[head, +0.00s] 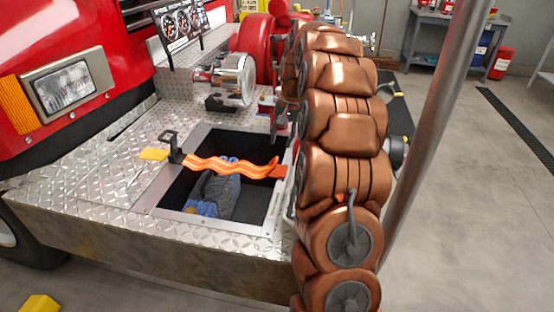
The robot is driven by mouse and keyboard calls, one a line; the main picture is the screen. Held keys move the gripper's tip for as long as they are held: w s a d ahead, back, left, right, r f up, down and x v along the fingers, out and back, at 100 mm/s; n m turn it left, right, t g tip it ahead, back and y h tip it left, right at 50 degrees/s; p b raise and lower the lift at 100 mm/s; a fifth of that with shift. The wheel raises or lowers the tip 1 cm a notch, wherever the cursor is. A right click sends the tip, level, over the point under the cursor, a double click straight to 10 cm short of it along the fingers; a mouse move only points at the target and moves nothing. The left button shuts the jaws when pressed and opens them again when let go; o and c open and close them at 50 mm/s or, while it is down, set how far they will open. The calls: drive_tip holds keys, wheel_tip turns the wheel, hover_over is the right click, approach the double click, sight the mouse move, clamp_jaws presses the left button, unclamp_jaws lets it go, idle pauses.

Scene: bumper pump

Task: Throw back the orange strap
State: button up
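The orange strap (226,167) lies in a wavy line across the open well (166,197) in the diamond-plate bumper. Its left end is at a dark upright latch or bracket (173,147), with a yellow tab (153,154) beside it. Its right end reaches the well's right edge, close to my arm. Under the strap, a grey and blue bundle (215,193) sits in the well. My copper-coloured arm stands along the well's right side and hides part of the bumper. My gripper's fingers cannot be made out.
A red pump with a chrome outlet (232,80) and a gauge panel (180,25) stand behind the well. The red truck front with its headlight (65,87) is at left. A workbench (440,22) is far back right. Open floor lies at right.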

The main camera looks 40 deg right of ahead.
sight(276, 161)
drive_tip(key=f, duration=0.5)
drive_tip(key=w+a+f, duration=0.1)
drive_tip(key=f, duration=0.1)
drive_tip(key=shift+f+p, duration=0.2)
drive_tip(key=shift+p, duration=0.15)
clamp_jaws()
idle(0.4)
